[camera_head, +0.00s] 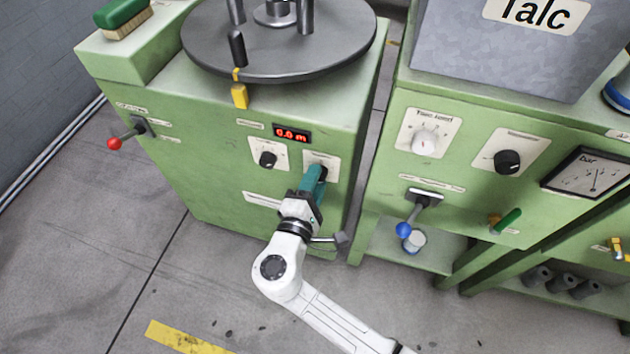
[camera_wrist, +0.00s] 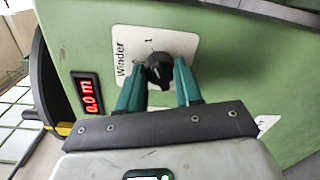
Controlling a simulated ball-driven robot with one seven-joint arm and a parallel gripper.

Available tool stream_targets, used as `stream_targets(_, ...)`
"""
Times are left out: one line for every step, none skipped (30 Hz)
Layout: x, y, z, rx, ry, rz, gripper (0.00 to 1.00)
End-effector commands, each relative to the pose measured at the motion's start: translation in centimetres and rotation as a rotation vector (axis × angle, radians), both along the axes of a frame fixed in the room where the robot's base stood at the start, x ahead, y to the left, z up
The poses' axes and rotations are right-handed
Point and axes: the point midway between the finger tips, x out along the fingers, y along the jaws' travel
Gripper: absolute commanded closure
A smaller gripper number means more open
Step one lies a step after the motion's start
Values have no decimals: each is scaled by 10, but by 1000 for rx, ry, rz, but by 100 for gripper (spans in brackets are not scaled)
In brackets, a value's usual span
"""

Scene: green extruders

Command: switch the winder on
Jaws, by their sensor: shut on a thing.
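The winder switch (camera_wrist: 158,72) is a black rotary knob on a white plate marked "Winder" (camera_wrist: 125,42), with a "1" beside it, on the green cabinet. In the wrist view my gripper (camera_wrist: 160,82) has its two teal fingers on either side of the knob, shut on it. Which mark the knob points to is hard to tell. In the head view my gripper (camera_head: 318,172) reaches the cabinet front at the switch plate (camera_head: 325,158) and hides the knob. The red display (camera_head: 292,134) beside it reads 0.0 m; it also shows in the wrist view (camera_wrist: 91,96).
Another black knob (camera_head: 267,159) sits close to the left of my gripper. A red-tipped lever (camera_head: 115,143) sticks out at the far left. The round winder table (camera_head: 335,50) is on top. A second green cabinet (camera_head: 460,110) with knobs and a blue-tipped lever (camera_head: 404,229) stands right.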

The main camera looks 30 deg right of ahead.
Motion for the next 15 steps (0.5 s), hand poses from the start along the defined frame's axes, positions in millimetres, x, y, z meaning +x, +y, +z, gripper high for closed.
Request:
stream_targets(-1,-1,-1,2,2,-2,96)
stream_targets(-1,-1,-1,2,2,-2,96)
stream_targets(-1,-1,-1,2,2,-2,96)
stream_targets(-1,-1,-1,2,2,-2,96)
stream_targets(-1,-1,-1,1,3,-2,64)
stream_targets(-1,-1,-1,1,3,-2,60)
stream_targets(-1,-1,-1,1,3,-2,57)
stream_targets(-1,-1,-1,0,2,-2,54)
stream_targets(-1,0,-1,0,2,-2,50)
stream_targets(-1,0,-1,0,2,-2,47)
stream_targets(-1,0,-1,0,2,-2,44)
stream_targets(0,0,-1,0,2,-2,40)
stream_targets(0,0,-1,0,2,-2,40)
stream_targets(0,0,-1,0,1,-1,40)
stream_targets(0,0,-1,0,1,-1,40)
